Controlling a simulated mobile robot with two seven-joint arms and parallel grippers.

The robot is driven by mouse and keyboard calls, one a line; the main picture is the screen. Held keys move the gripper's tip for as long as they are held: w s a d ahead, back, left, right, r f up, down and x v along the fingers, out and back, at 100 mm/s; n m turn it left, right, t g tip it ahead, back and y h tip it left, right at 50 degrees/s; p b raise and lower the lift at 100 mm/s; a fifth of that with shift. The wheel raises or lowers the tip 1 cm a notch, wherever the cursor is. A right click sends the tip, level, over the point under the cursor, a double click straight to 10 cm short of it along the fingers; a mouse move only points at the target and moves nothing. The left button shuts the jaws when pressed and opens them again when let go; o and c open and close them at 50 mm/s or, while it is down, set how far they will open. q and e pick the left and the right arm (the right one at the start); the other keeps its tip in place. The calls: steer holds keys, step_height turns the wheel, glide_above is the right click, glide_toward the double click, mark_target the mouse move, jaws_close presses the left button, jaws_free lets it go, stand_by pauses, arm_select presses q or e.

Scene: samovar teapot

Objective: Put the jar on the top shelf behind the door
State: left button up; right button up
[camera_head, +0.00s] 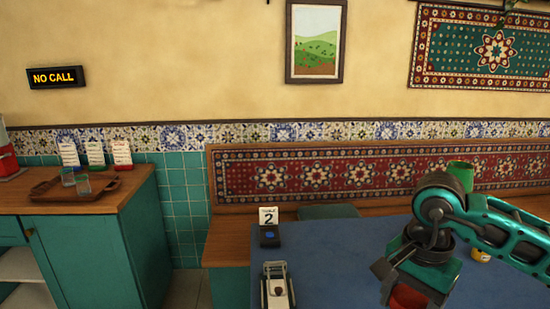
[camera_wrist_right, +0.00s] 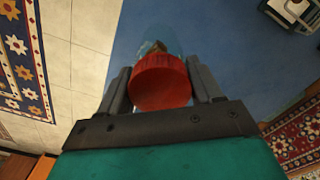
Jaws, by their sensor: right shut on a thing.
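The jar (camera_wrist_right: 160,82) is clear with a red lid, which faces the camera in the right wrist view. My right gripper (camera_wrist_right: 162,85) is shut on it, one finger on each side. In the head view the red lid (camera_head: 408,297) shows under my right gripper (camera_head: 405,302), over the blue table. At the left a teal cabinet (camera_head: 150,240) has pale shelves (camera_head: 20,265) showing at its lower left. A teal panel with a small knob (camera_head: 85,245) is beside them; I cannot tell whether it is a shut door. My left gripper is not in view.
The blue table (camera_head: 345,255) bears a number 2 sign (camera_head: 268,216), a dark device (camera_head: 269,238), a white-and-dark object (camera_head: 277,287) and a yellow item (camera_head: 480,255). A tray (camera_head: 45,190) with glasses stands on the cabinet. A floor gap (camera_head: 188,288) separates cabinet and bench (camera_head: 229,247).

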steer(key=n, duration=0.2)
steer(key=f+n, duration=0.1)
steer(key=n, duration=0.1)
steer(key=a+n, duration=0.1)
steer(key=shift+s+a+f+n, duration=0.1)
steer(key=shift+f+n, duration=0.05)
steer(key=shift+n, duration=0.25)
steer(key=n, duration=0.3)
steer(key=f+n, duration=0.1)
steer(key=shift+s+a, duration=0.1)
steer(key=shift+a, duration=0.25)
